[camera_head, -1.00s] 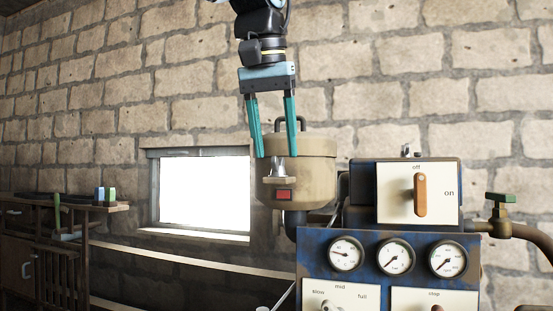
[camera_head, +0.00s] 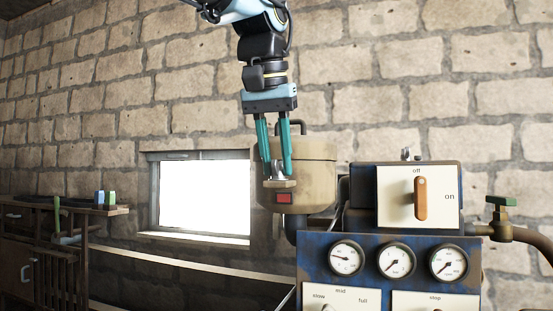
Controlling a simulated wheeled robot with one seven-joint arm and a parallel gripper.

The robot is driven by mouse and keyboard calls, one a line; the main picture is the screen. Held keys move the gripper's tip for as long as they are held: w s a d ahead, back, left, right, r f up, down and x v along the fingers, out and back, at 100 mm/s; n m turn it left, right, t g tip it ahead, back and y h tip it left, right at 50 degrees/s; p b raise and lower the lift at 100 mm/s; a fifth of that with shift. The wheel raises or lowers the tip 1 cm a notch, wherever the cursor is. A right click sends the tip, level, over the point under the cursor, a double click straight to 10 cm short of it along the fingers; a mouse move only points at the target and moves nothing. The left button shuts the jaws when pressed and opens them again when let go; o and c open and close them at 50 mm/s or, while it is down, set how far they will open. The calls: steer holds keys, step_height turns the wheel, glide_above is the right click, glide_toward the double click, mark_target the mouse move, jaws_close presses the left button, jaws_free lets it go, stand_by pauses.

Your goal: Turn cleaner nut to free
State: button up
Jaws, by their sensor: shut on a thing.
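The cleaner is a beige canister (camera_head: 318,160) with a dark handle on top, mounted beside the blue engine panel. The cleaner nut (camera_head: 279,171) is a small metal piece on a ledge at the canister's front left, above a red square (camera_head: 284,198). My gripper (camera_head: 276,172) points straight down from above. Its two teal fingers are closed in on the nut, one on each side, and hide part of it.
The blue panel (camera_head: 318,242) with gauges stands at the lower right. Above it is an orange lever (camera_head: 420,198) on an off/on plate. A green-handled valve (camera_head: 501,200) is at the far right. A bright window (camera_head: 204,196) and wooden shelf (camera_head: 95,209) are at the left.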

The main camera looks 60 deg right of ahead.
jaws_close()
steer(key=shift+r+n+p, duration=0.1)
steer(key=shift+n+p, duration=0.2)
steer(key=shift+n, duration=0.1)
steer(key=n+p, duration=0.1)
steer(key=n+t+p, duration=0.1)
steer(key=shift+s+d+n+y, duration=0.1)
steer(key=shift+s+n+y, duration=0.1)
steer(key=shift+n+y, duration=0.2)
steer(key=n+p, duration=0.2)
steer(key=n+t+y+p, duration=0.1)
steer(key=n+p, duration=0.1)
steer(key=n, duration=0.1)
steer(key=shift+s+d+r+t+y, duration=0.1)
steer(key=shift+s+d+t+y, duration=0.1)
steer(key=shift+t+y, duration=0.1)
steer(key=n+p, duration=0.1)
steer(key=n, duration=0.1)
steer(key=n+y+p, duration=0.1)
steer(key=n+p, duration=0.1)
steer(key=shift+d+n+t+y, duration=0.2)
steer(key=shift+n+t+y, duration=0.1)
steer(key=shift+n, duration=0.1)
steer(key=shift+d+n+y+p, duration=0.2)
steer(key=shift+n+y+p, duration=0.7)
steer(key=shift+n+p, duration=1.05)
steer(key=shift+f+n+b, duration=0.2)
steer(key=shift+n+b, duration=0.15)
steer(key=shift+n, duration=0.1)
